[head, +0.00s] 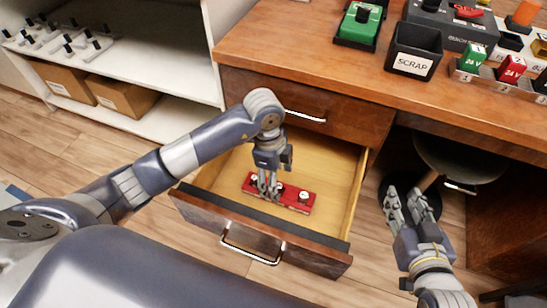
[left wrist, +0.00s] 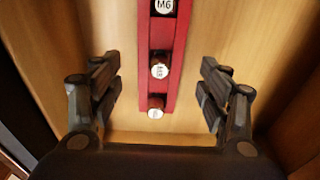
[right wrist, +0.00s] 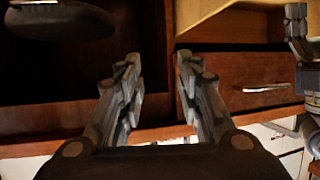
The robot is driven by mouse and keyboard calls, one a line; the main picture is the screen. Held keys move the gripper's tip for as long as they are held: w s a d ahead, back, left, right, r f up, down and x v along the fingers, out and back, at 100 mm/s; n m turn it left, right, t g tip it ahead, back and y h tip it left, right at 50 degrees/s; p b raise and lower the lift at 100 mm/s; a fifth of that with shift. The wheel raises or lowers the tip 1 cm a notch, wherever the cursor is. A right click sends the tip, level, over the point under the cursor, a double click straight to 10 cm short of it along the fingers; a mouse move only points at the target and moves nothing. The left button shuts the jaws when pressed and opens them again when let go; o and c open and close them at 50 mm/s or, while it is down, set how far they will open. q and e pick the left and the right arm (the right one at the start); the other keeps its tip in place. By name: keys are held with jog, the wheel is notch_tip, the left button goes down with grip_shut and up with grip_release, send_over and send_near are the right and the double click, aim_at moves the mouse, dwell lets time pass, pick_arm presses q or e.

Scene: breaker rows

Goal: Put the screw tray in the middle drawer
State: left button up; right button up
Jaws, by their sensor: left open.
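The red screw tray (head: 294,200) lies inside the open drawer (head: 335,206), which is below a shut drawer (head: 345,125). In the left wrist view the tray (left wrist: 171,93) shows several round labelled tops in a row, one marked M6. My left gripper (head: 267,195) reaches down into the drawer over the tray. In the left wrist view its fingers (left wrist: 160,95) are spread wide on both sides of the tray, with gaps, not touching it. My right gripper (head: 410,196) hangs empty right of the drawer, its fingers apart (right wrist: 157,85).
The wooden desk top (head: 290,60) holds a black SCRAP bin (head: 413,52), a green device (head: 358,24) and a rack of coloured breakers (head: 505,75). A dark stool (head: 460,163) stands under the desk. A white shelf (head: 150,50) with cardboard boxes (head: 122,96) stands at the left.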

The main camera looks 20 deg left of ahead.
pick_arm(q)
notch_tip(320, 180, up, 7)
jog(key=p, duration=0.2)
jog(key=shift+a, duration=0.4)
pick_arm(e)
jog(key=s+d+f+g+h, duration=0.1)
jog(key=s+d+f+g, duration=0.2)
jog(key=s+f+g, duration=0.3)
jog(key=s+f, duration=0.2)
jog(key=shift+s+d+h, duration=0.2)
jog(key=shift+s+h, duration=0.15)
jog(key=shift+h, duration=0.05)
pick_arm(q)
jog(key=shift+r, duration=0.1)
